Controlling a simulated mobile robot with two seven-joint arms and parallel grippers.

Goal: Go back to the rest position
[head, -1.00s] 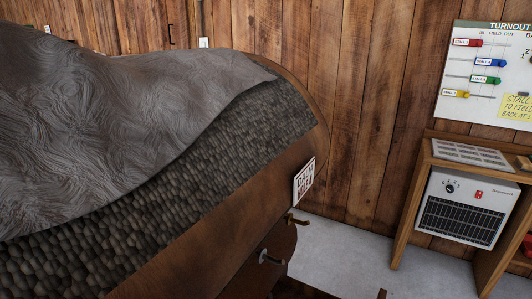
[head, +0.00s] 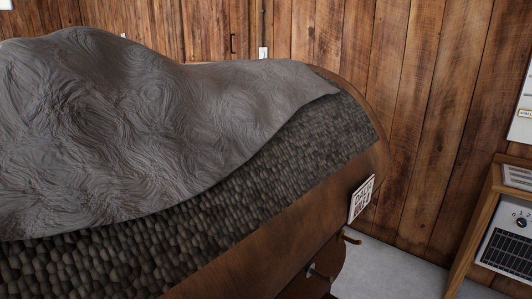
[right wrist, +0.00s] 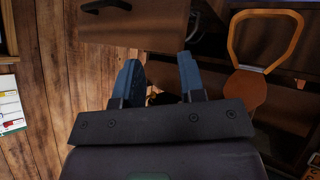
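My right gripper (right wrist: 160,80) shows in the right wrist view with its two blue fingers apart and nothing seen between them. It points toward a wooden front with a dark handle (right wrist: 106,5). Neither gripper shows in the head view, and my left gripper is in no view.
A large wooden rack (head: 290,260) with a dark textured pad (head: 210,235) and a grey cover (head: 150,130) fills the left of the head view. A sign (head: 361,199) hangs on its end. A wooden cabinet (head: 480,235) holds a heater (head: 508,250) at right. Grey floor (head: 400,262) lies between.

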